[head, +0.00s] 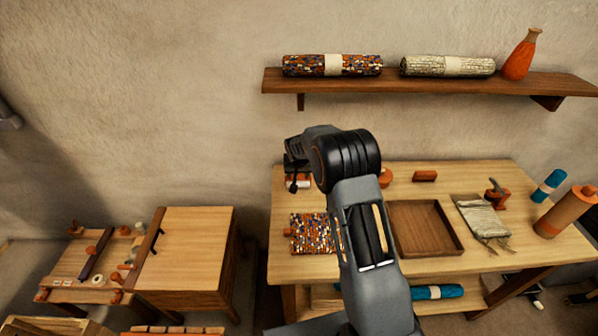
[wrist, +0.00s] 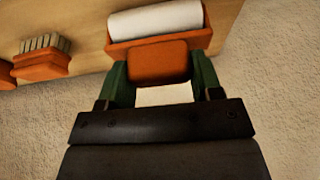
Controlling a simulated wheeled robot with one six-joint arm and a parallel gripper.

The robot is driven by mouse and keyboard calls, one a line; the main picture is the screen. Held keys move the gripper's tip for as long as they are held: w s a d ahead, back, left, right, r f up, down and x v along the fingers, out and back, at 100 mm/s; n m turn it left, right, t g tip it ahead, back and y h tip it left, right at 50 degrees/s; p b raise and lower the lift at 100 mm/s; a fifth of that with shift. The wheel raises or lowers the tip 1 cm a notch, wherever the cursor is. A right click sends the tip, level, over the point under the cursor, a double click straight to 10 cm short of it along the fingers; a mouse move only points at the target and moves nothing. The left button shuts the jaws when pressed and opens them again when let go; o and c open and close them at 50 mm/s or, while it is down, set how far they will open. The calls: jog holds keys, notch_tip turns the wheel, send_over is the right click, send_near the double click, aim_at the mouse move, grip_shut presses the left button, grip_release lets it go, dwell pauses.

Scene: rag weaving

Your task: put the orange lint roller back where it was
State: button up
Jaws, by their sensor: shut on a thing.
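The orange lint roller (wrist: 158,60) has a white roll at its far end and an orange block-like part toward me. My gripper (wrist: 158,75) is shut on that orange part, with a green finger on each side. In the head view my gripper (head: 293,182) is at the back left corner of the worktable (head: 330,265). The lint roller (head: 304,184) shows there only as a small orange and white patch beside my gripper. I cannot tell whether it touches the tabletop.
An orange block with bristles (wrist: 42,58) is to the left in the wrist view. A patterned woven mat (head: 312,232), an empty wooden tray (head: 425,228) and a folded grey cloth (head: 480,215) lie on the worktable. A shelf (head: 430,83) is on the wall above.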

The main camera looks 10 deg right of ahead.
jog(key=shift+f, duration=0.2)
jog(key=o, duration=1)
jog(key=shift+r, duration=0.1)
jog(key=shift+s+r, duration=0.1)
jog(key=shift+r, duration=0.5)
jog(key=d+v, duration=0.1)
jog(key=v, duration=1)
jog(key=s+r+n, duration=0.1)
jog(key=s+r, duration=0.3)
jog(key=s, duration=0.4)
jog(key=s+r, duration=0.3)
jog(key=s, duration=0.5)
jog(key=shift+n+g+y, duration=0.4)
jog(key=shift+n, duration=0.3)
jog(key=s, duration=0.4)
jog(key=s+f, duration=0.1)
jog(key=s, duration=0.9)
jog(key=shift+s+a+f+b, duration=0.1)
jog(key=shift+s+f+b, duration=0.15)
jog(key=shift+b, duration=0.1)
